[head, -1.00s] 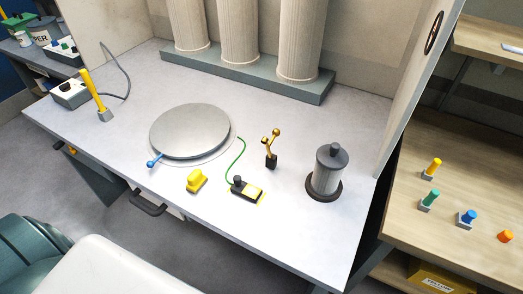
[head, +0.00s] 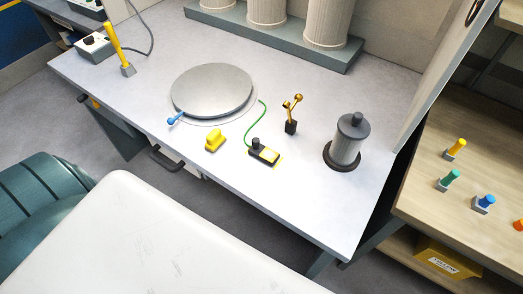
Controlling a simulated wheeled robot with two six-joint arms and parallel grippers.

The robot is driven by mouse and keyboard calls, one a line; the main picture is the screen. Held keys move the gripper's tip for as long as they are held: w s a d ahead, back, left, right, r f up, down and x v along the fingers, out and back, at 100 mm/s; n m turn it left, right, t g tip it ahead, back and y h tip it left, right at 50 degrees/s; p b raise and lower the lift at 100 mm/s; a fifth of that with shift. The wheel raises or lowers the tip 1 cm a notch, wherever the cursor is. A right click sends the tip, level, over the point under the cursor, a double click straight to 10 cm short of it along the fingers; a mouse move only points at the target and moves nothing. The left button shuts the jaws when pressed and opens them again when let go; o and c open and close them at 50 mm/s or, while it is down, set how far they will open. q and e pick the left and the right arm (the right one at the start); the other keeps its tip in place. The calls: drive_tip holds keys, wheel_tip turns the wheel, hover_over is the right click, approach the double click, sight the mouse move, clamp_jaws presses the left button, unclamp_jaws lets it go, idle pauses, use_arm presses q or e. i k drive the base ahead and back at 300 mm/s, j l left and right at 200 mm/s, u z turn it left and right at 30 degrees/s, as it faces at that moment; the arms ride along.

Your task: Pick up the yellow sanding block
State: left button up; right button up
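The yellow sanding block (head: 215,141) sits on the grey worktop (head: 300,212) near its front edge. It has a raised grip on top and stands upright, with nothing touching it. It is in front of the round metal disc and to the left of a small black and yellow device. Neither of my grippers shows in the head view.
A round metal disc (head: 211,90) with a blue-knobbed lever (head: 175,118) is behind the block. The black and yellow device (head: 265,152) with a green cord, a brass-balled stand (head: 291,115) and a grey canister (head: 347,140) stand to the right. A white surface (head: 150,240) fills the foreground.

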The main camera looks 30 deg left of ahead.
sight(215, 139)
drive_tip(key=u, duration=1.35)
drive_tip(key=i+j+z, duration=0.2)
drive_tip(key=j, duration=0.15)
drive_tip(key=j+z, duration=0.15)
drive_tip(key=j, duration=0.25)
drive_tip(key=i+j+z, duration=0.2)
drive_tip(key=j, duration=0.2)
drive_tip(key=j+z, duration=0.15)
drive_tip(key=j, duration=0.25)
